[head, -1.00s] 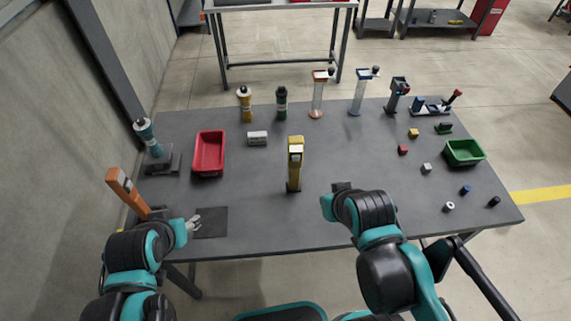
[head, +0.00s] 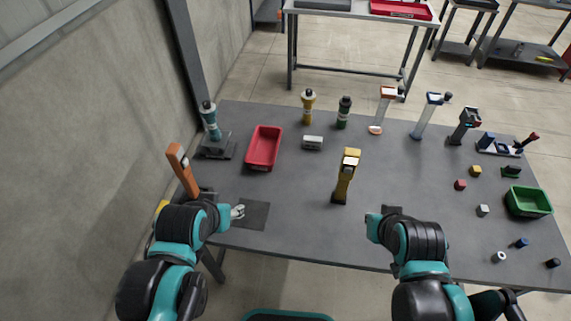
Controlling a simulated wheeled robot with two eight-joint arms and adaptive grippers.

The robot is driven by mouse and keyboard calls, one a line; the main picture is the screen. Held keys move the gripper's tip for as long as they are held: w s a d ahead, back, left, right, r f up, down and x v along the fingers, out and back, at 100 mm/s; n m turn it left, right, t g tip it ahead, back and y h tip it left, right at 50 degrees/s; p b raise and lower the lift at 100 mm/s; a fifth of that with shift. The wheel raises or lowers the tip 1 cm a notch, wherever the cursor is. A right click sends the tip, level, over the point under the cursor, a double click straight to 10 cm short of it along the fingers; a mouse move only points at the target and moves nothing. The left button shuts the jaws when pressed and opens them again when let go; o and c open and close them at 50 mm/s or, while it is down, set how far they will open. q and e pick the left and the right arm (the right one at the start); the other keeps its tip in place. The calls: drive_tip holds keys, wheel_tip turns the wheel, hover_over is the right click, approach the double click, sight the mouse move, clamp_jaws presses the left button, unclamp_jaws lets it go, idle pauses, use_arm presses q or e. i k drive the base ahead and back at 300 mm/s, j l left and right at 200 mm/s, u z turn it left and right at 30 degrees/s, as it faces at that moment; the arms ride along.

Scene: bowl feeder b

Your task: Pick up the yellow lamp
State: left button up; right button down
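The yellow lamp (head: 344,184) stands on the dark table near its middle, leaning slightly in the picture, with a dark base and a pale face near its top. My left gripper (head: 238,212) is low over the table at the left, well apart from the lamp; its light grey fingers look slightly spread and empty. My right arm ends (head: 373,228) to the lower right of the lamp, apart from it. The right fingers are not clearly visible, being hidden by the arm or merged with a dark patch there.
A green bin (head: 528,202) and several small blocks lie right. An orange upright (head: 183,170) stands left. Table around the lamp is clear.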

sight(351, 156)
drive_tip(key=j+z, duration=0.2)
drive_tip(key=z, duration=0.25)
drive_tip(key=k+j+z, duration=0.1)
drive_tip(key=z, duration=0.3)
drive_tip(key=j+z, duration=0.2)
drive_tip(key=z, duration=0.25)
drive_tip(key=k+l, duration=0.05)
